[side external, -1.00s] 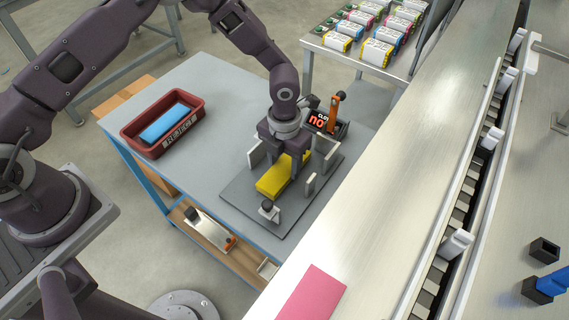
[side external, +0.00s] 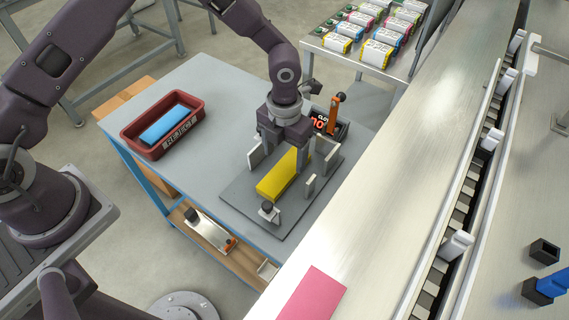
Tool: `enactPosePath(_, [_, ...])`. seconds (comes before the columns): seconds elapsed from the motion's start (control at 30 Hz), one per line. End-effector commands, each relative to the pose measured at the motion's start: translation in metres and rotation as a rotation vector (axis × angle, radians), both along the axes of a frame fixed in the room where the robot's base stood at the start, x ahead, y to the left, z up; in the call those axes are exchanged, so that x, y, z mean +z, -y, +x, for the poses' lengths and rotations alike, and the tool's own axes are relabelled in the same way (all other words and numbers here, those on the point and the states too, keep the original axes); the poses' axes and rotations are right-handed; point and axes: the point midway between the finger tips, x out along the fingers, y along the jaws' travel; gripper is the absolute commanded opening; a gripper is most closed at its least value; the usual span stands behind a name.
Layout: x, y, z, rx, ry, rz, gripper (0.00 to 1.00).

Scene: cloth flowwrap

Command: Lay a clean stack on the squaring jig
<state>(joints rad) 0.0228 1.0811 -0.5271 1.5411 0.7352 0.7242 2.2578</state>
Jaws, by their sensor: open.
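A yellow cloth stack (side external: 278,182) lies on the squaring jig (side external: 237,196), between its small upright grey walls. My gripper (side external: 284,152) is open and straddles the rear part of the yellow stack from above. Its fingers partly hide the back of the stack and the jig's rear wall. I cannot tell whether the fingers touch the cloth. A pink stack (side external: 313,294) lies flat on the steel conveyor bed at the bottom.
A red reject bin (side external: 133,145) with a blue stack (side external: 166,124) inside stands at the table's left. A dark display box with an orange-handled lever (side external: 334,108) stands just behind the jig. Wrapped packs (side external: 376,54) sit on a rear table. The grey table (side external: 216,100) is clear between bin and jig.

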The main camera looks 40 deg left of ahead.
Motion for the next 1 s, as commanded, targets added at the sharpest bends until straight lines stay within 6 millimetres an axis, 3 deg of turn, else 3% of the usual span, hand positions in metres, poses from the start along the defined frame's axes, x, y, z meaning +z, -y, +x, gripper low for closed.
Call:
enactPosePath(0.1, [0.033,0.000,0.001,0.001,0.004,-0.001,0.72])
enactPosePath(0.23, [0.060,0.000,0.000,0.000,0.002,0.000,0.72])
enactPosePath(0.4, [0.074,0.000,0.000,0.000,0.000,0.000,0.72])
enactPosePath(0.57, [0.075,0.000,-0.001,0.001,0.000,0.001,0.72])
enactPosePath(0.67, [0.091,-0.008,-0.002,0.078,0.020,0.018,0.72])
enactPosePath(0.77, [0.138,-0.031,-0.014,0.360,0.088,0.056,0.72])
enactPosePath(0.87, [0.199,-0.064,-0.043,0.815,0.192,0.064,0.72])
enactPosePath(1.0, [0.270,-0.106,-0.109,1.574,0.327,-0.062,0.72])
